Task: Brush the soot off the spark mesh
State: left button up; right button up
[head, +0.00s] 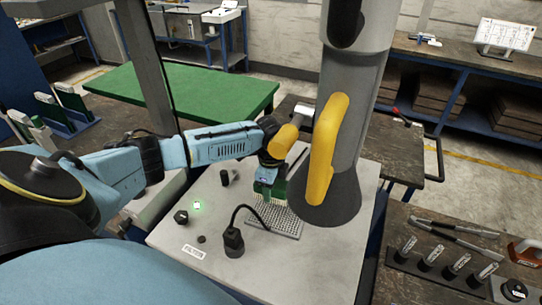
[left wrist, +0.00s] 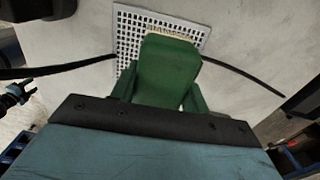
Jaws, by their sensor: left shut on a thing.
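The spark mesh (head: 285,222) is a flat grey perforated plate lying on a pale bench top. It also shows in the left wrist view (left wrist: 128,38) as a light grid with dark holes. My left gripper (head: 270,180) is over the mesh's far left part, pointing down, shut on a green brush (left wrist: 167,72). The pale bristles are at the mesh surface; I cannot tell whether they touch it. The brush hides part of the mesh. Soot cannot be made out clearly. My right gripper is not in view.
A thick grey column (head: 345,130) with a yellow handle (head: 325,150) stands close right of the mesh. A black plug-like part with a curved cable (head: 233,240) stands in front. Small black knobs (head: 181,217) are at left. A dark bench with tools (head: 455,255) is at right.

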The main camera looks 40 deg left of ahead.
pick_arm(q)
jog(key=s, duration=0.2)
jog(key=s+d, duration=0.1)
jog(key=shift+s+d, duration=0.2)
jog(key=shift+s, duration=0.15)
jog(key=shift+s+d+f+b, duration=0.1)
jog(key=shift+s+f+b, duration=0.05)
jog(key=shift+b, duration=0.15)
notch_tip(320, 180, down, 4)
jog(key=b, duration=0.5)
jog(key=shift+f, duration=0.4)
dwell(0.5)
jog(key=shift+w+d+r+p, duration=0.1)
jog(key=shift+w+d+p, duration=0.15)
jog(key=shift+d, duration=0.3)
jog(key=shift+w+d+r+p, duration=0.1)
jog(key=shift+w+d+p, duration=0.15)
jog(key=shift+d, duration=0.3)
jog(key=shift+f, duration=0.1)
